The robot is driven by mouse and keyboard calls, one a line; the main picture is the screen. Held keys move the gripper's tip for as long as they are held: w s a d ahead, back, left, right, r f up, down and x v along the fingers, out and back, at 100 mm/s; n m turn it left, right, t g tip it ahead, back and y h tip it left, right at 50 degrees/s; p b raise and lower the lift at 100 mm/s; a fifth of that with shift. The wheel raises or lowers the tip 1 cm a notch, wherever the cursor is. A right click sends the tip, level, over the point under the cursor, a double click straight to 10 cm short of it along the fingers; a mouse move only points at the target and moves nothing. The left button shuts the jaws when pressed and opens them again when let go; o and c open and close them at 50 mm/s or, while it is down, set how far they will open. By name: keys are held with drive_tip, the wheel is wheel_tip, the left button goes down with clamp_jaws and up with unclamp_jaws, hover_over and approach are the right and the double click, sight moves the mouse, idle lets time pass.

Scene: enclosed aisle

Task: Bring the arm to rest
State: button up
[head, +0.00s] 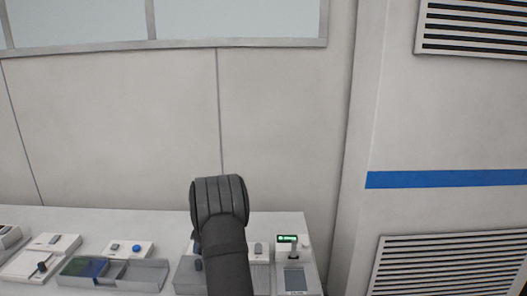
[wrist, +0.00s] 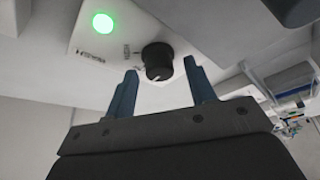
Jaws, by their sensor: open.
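My gripper (wrist: 160,92) shows in the wrist view with its two blue-grey fingers spread apart and nothing between them. Beyond the fingertips is a black knob (wrist: 157,60) on a white panel (wrist: 115,50) with a round lit green light (wrist: 103,22). The knob appears in line with the gap, but I cannot tell how far off it is. In the head view my dark arm reaches up over the counter and hides the gripper and part of the counter behind it.
The white counter (head: 180,228) runs along the wall. On it are a tray with a dark blue item (head: 83,267), a panel with a blue button (head: 136,248), and a device with a green display (head: 288,238). A vent (head: 450,262) and blue stripe (head: 450,178) are on the right wall.

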drive_tip(key=shift+n+g, duration=0.4)
drive_tip(key=shift+n, duration=0.8)
drive_tip(key=shift+d+r, duration=0.2)
drive_tip(key=shift+r, duration=0.35)
drive_tip(key=o, duration=0.9)
drive_tip(key=shift+c, duration=0.2)
drive_tip(key=shift+o, duration=1.2)
drive_tip(key=s+d+r+n+g, duration=0.1)
drive_tip(key=s+d+r+n, duration=0.1)
drive_tip(key=r, duration=0.6)
drive_tip(key=s+d+r+n+y, duration=0.1)
drive_tip(key=s+d+r+n, duration=0.1)
drive_tip(key=s+d+r, duration=0.2)
drive_tip(key=d+r, duration=0.3)
drive_tip(key=r, duration=0.1)
drive_tip(key=shift+d+r+g, duration=0.15)
drive_tip(key=shift+g, duration=0.25)
drive_tip(key=x, duration=0.9)
drive_tip(key=shift+f+n, duration=0.2)
drive_tip(key=shift+n, duration=0.1)
drive_tip(key=shift+r, duration=0.15)
